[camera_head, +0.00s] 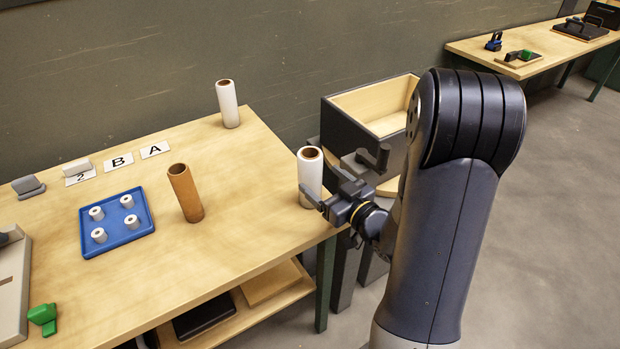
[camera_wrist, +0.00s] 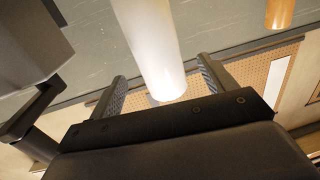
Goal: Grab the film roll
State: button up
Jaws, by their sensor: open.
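A white film roll (camera_head: 310,173) with a brown core stands upright near the right edge of the wooden table. My gripper (camera_head: 332,190) is beside it, low down, with its jaws open. In the wrist view the white roll (camera_wrist: 152,45) shows between the two open fingers of my gripper (camera_wrist: 162,72); I cannot tell whether either finger touches it. A second white roll (camera_head: 228,104) stands upright at the back of the table. A plain brown tube (camera_head: 186,193) stands nearer the middle.
A blue tray (camera_head: 88,243) with several small white rolls lies on the table (camera_head: 240,225). Cards marked B (camera_head: 118,162) and A (camera_head: 155,150) lie behind it. An open dark box (camera_head: 345,128) stands beyond the right edge. The table between tube and roll is clear.

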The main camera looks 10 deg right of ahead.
aim_at(306, 164)
jog(key=x, duration=0.2)
jog(key=p+x, duration=0.1)
jog(key=x, duration=0.4)
jog(key=shift+w+r, duration=0.2)
jog(key=shift+r, duration=0.1)
jog(key=c, duration=1.1)
jog(key=shift+c, duration=0.4)
jog(key=shift+r, duration=0.15)
